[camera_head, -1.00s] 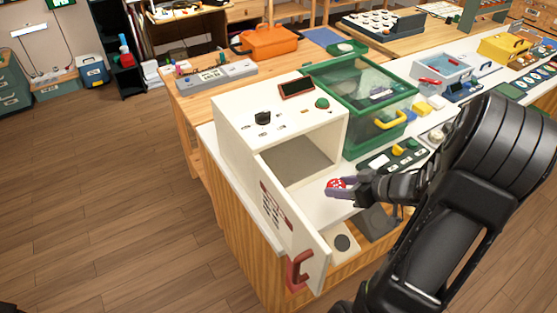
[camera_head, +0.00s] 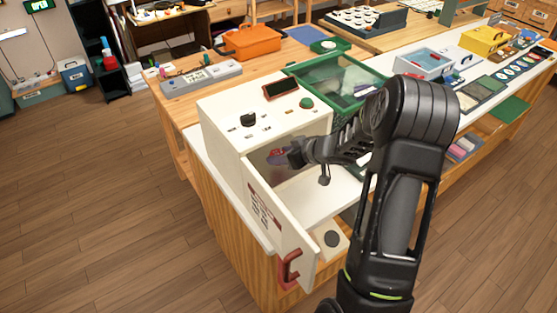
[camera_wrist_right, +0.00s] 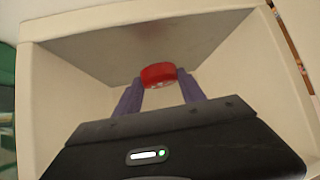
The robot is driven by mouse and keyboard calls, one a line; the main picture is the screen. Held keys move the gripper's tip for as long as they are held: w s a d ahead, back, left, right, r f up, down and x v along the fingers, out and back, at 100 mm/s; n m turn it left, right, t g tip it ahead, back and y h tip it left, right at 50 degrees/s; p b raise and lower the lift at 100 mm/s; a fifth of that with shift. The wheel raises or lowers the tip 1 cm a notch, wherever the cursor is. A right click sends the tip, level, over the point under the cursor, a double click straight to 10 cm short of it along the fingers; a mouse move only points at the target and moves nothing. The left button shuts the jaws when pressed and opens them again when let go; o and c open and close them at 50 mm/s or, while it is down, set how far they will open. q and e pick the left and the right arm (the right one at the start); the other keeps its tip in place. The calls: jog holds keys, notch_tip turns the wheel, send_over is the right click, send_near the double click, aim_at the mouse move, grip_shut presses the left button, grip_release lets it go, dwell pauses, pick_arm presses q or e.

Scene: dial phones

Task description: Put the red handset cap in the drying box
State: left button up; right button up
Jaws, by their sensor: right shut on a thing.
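The drying box (camera_head: 225,138) is a white cabinet with a knob, a small dark screen and a green button on top. Its door (camera_head: 268,205), with a red handle, stands open toward the front. My right gripper (camera_head: 281,157) is at the box opening with its fingertips inside. It is shut on the red handset cap (camera_wrist_right: 159,74), held between two purple fingers in the right wrist view. The cap is above the box floor in the head view, in shadow and partly hidden. The box's inner walls (camera_wrist_right: 225,45) surround it in the wrist view. My left gripper is not in view.
A green clear-sided container (camera_head: 345,75) stands right of the box, partly behind my arm. An orange case (camera_head: 248,42) and a grey panel (camera_head: 202,79) lie on the wooden table behind. The open door borders the opening on the left.

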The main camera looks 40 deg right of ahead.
jog(key=shift+w+a, duration=0.1)
jog(key=shift+w, duration=0.15)
jog(key=shift+w+f, duration=0.2)
jog(key=shift+f, duration=0.7)
jog(key=shift+w+f, duration=0.15)
jog(key=shift+f, duration=0.75)
